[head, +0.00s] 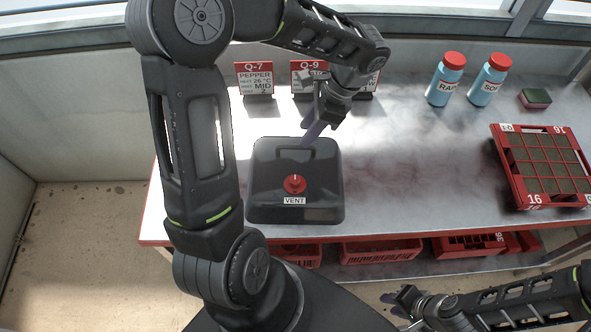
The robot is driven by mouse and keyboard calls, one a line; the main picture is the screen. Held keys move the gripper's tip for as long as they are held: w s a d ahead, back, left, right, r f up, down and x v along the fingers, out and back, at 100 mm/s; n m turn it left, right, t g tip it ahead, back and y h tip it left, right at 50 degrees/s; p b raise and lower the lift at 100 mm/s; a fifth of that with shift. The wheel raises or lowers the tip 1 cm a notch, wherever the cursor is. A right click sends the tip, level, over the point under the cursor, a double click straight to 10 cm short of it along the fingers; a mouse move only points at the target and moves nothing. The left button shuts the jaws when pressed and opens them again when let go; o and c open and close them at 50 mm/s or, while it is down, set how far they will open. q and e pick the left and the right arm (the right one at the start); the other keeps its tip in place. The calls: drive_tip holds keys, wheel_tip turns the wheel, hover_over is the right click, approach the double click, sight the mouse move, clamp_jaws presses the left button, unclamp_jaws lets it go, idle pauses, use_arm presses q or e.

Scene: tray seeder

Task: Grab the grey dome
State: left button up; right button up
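The grey dome (265,180) is a dark, boxy cover with rounded edges. It stands on the table near the front edge, with a bar handle (294,153) at its back, a red knob (294,184) on top and a VENT label. My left gripper (309,108) is above the back of the dome. Its fingers look spread and empty, and the lower finger overlaps the dome's back edge near the handle; I cannot tell whether it touches. My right gripper (397,309) is low at the front right, off the table, and looks open and empty. What is under the dome is hidden.
Red and white sign cards (254,77) stand behind the dome. Two blue bottles (446,80) with red caps, a sponge (535,98) and a red tray (494,151) of dark cells are to the right. Red crates (380,251) sit below. The table right of the dome is clear.

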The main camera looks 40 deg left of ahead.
sight(296, 148)
use_arm(q)
drive_tip(key=shift+x, duration=1.35)
drive_tip(key=p+x, duration=0.1)
drive_tip(key=x, duration=0.3)
drive_tip(key=shift+p, duration=0.4)
drive_tip(key=shift+a+f, duration=0.2)
drive_tip(key=shift+f, duration=0.35)
drive_tip(key=shift+c, duration=0.4)
clamp_jaws()
